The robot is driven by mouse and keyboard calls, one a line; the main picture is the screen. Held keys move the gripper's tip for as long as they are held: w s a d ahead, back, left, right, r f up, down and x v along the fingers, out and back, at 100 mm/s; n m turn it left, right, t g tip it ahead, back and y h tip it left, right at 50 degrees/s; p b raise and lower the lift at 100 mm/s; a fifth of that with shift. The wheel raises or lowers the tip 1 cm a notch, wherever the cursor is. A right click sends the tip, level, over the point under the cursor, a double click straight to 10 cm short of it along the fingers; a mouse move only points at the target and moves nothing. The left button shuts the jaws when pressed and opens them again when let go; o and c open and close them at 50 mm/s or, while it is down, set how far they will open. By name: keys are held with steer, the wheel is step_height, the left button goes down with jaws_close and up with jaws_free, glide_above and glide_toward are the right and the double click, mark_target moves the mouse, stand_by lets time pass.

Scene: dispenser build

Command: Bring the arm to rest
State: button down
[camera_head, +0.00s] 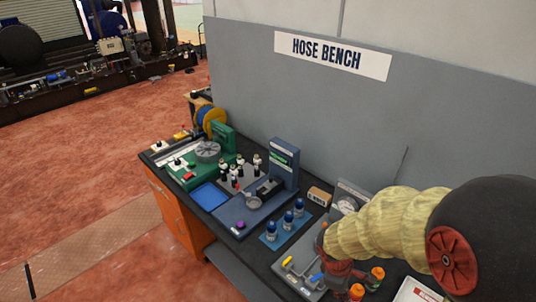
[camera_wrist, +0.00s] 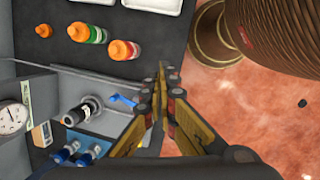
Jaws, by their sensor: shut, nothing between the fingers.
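My gripper (camera_wrist: 162,68) shows in the wrist view with its two yellow-and-black fingers together and nothing between them. It is over the edge of the dark bench top (camera_wrist: 165,30), with reddish floor to its right. How high it is above the bench I cannot tell. In the head view my yellow-sleeved arm reaches in from the right over the near end of the bench (camera_head: 225,262).
A gauge (camera_head: 347,205) stands near the grey wall (camera_head: 300,110). Open floor (camera_head: 70,190) lies left of the bench.

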steer(key=s+a+r+m+t+y+b, duration=0.3)
steer(key=s+r+m+t+b, duration=0.2)
steer(key=b, duration=1.2)
steer(key=s+r+m, duration=0.3)
steer(key=s+m, duration=0.1)
steer(key=m, duration=0.2)
steer(key=shift+m+t, duration=0.4)
steer(key=shift+w, duration=0.1)
